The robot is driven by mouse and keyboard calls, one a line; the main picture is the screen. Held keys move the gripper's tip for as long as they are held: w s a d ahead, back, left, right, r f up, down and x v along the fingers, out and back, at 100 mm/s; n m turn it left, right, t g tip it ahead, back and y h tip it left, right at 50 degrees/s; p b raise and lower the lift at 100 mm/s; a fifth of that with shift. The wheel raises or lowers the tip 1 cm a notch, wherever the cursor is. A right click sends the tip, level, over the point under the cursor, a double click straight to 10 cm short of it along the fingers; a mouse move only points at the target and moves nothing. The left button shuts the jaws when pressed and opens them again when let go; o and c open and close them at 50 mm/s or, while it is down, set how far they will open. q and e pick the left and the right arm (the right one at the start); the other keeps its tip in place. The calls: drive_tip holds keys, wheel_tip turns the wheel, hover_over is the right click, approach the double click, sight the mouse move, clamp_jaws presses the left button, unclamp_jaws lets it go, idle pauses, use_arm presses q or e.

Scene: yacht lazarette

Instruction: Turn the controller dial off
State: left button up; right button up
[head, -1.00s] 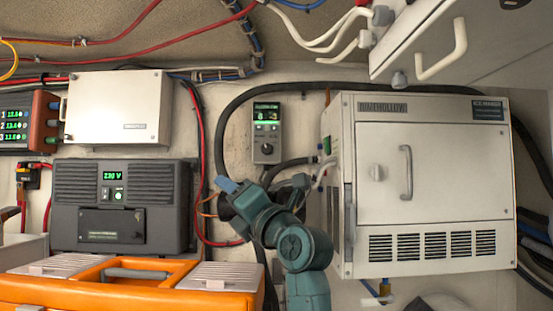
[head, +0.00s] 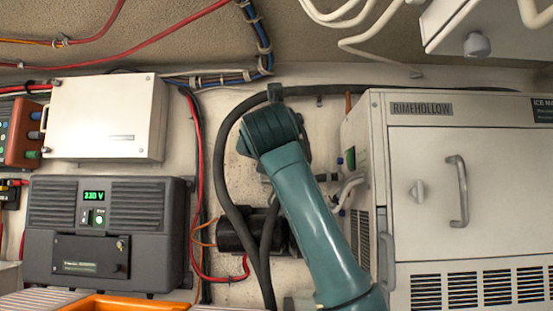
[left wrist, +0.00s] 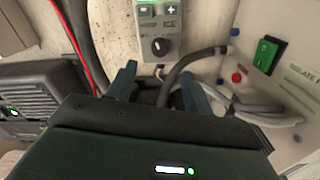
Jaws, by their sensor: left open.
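The controller (left wrist: 170,20) is a grey wall unit at the top of the left wrist view, with lit green parts and a plus mark. Its round black dial (left wrist: 160,46) sits on the lower part, with a small pale mark whose exact direction I cannot tell. My left gripper (left wrist: 157,75) is open and empty, its two blue fingers apart below the dial in that view. They do not visibly touch the dial. In the head view my teal arm covers the controller and the dial. My right gripper is not in view.
A white icebox unit (head: 425,150) stands right of my arm, with hoses beside it. A dark inverter (head: 105,220) and white box (head: 107,115) are on the left. A black hose (head: 222,160) loops around the controller area. A green switch (left wrist: 267,55) shows at right.

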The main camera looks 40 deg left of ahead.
use_arm(q)
drive_tip(key=p+x, duration=0.2)
drive_tip(key=x, duration=0.7)
drive_tip(key=shift+p, duration=0.3)
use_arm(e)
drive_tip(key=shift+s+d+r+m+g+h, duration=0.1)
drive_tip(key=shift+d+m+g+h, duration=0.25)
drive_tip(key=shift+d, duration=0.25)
use_arm(q)
drive_tip(key=shift+c, duration=0.5)
drive_tip(key=c, duration=0.9)
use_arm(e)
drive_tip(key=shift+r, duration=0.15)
